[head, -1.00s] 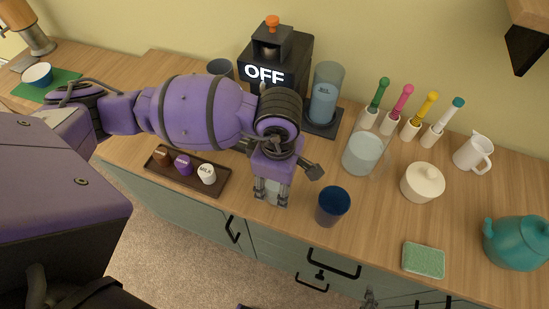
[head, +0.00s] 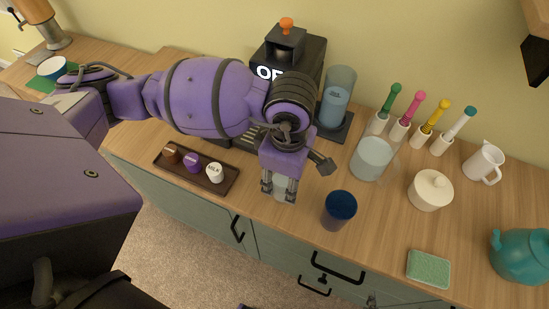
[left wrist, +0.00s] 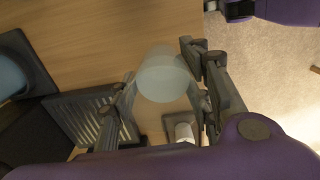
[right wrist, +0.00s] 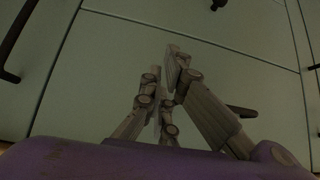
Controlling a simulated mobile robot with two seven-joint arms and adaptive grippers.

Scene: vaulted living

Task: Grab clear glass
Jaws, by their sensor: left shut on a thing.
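The clear glass (left wrist: 166,78) stands between the fingers of my left gripper (left wrist: 163,100) in the left wrist view; it looks pale and see-through. My left gripper is shut on it. In the head view my left gripper (head: 279,190) is over the front part of the counter, with the glass largely hidden between its fingers. I cannot tell exactly how far the glass is above the wood. My right gripper (right wrist: 167,62) shows only in the right wrist view, empty, its fingers close together, in front of the cabinet doors.
A dark blue cup (head: 339,212) stands just right of my left gripper. A brown tray (head: 226,187) with small labelled pods lies to its left. The coffee machine (head: 312,60) and a glass jar (head: 372,160) are behind. A green sponge (head: 428,268) and a teal pot (head: 522,256) are at right.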

